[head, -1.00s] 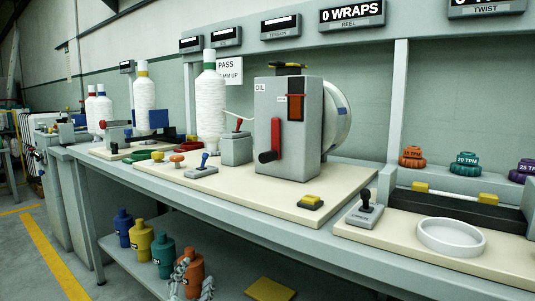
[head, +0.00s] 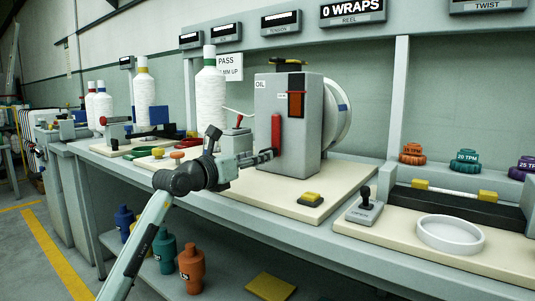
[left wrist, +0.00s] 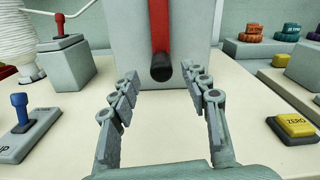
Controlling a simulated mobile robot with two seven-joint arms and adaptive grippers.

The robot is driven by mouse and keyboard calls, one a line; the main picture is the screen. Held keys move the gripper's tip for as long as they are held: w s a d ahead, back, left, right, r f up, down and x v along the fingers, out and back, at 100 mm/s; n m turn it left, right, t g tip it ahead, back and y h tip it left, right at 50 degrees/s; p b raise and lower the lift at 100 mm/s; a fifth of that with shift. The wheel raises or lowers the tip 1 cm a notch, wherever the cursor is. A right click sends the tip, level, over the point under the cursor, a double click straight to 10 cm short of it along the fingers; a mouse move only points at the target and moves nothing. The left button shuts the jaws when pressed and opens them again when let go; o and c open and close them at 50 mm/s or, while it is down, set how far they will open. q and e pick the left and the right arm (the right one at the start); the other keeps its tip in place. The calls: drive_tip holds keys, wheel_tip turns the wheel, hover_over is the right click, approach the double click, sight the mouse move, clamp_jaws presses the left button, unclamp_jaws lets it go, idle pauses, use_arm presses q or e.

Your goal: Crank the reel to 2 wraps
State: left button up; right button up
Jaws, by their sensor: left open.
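The reel (head: 340,112) is a white drum on the right side of a grey box housing (head: 308,135). A red crank arm (head: 276,134) hangs down on the housing's front. Its black handle (left wrist: 161,71) shows in the left wrist view, ahead of and between the fingers. The reel display (head: 352,10) reads 0 WRAPS. My left gripper (head: 270,155) is in front of the crank's lower end and hides the handle in the head view. In the left wrist view its fingers (left wrist: 165,95) are spread and empty. My right gripper is not in view.
A yellow ZERO button (left wrist: 296,125) lies right of the gripper, and a blue-knobbed lever (left wrist: 20,106) lies left. White yarn cones (head: 210,105) stand behind left. A white ring dish (head: 450,235) sits on the right board.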

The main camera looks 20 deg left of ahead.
use_arm(q)
drive_tip(key=x, duration=0.5)
drive_tip(key=shift+w+d, duration=0.2)
clamp_jaws()
